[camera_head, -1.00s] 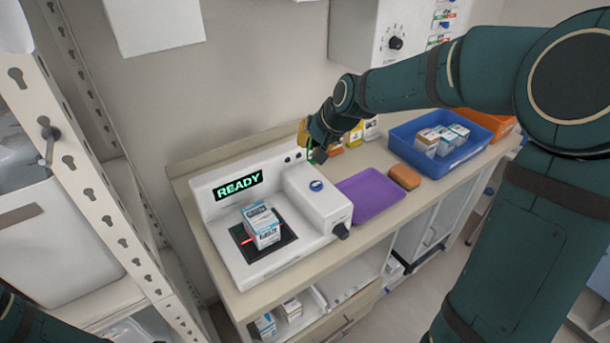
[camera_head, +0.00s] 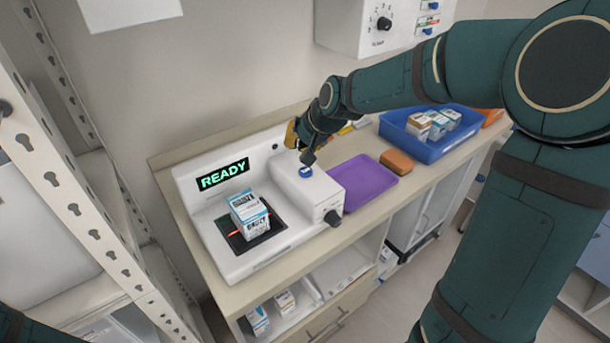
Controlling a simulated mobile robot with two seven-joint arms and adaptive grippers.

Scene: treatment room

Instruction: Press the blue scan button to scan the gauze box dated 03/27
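The white scanner (camera_head: 262,262) stands on the counter, and its display (camera_head: 223,175) reads READY in green. A white and blue gauze box (camera_head: 248,214) stands on the scanner's dark pad (camera_head: 272,230), with a red line of light beside it; its date is too small to read. The blue scan button (camera_head: 305,172) is on top of the scanner's raised right block. My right gripper (camera_head: 303,152) is just above and behind the button; I cannot tell whether it touches it or whether its fingers are open. My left gripper is out of view; only part of my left arm shows at bottom left.
A purple tray (camera_head: 362,186) and an orange-brown block (camera_head: 397,162) lie right of the scanner. A blue bin (camera_head: 425,152) with several boxes stands farther right. A perforated metal rack (camera_head: 75,210) is close on the left. More boxes (camera_head: 284,301) sit on the shelf below.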

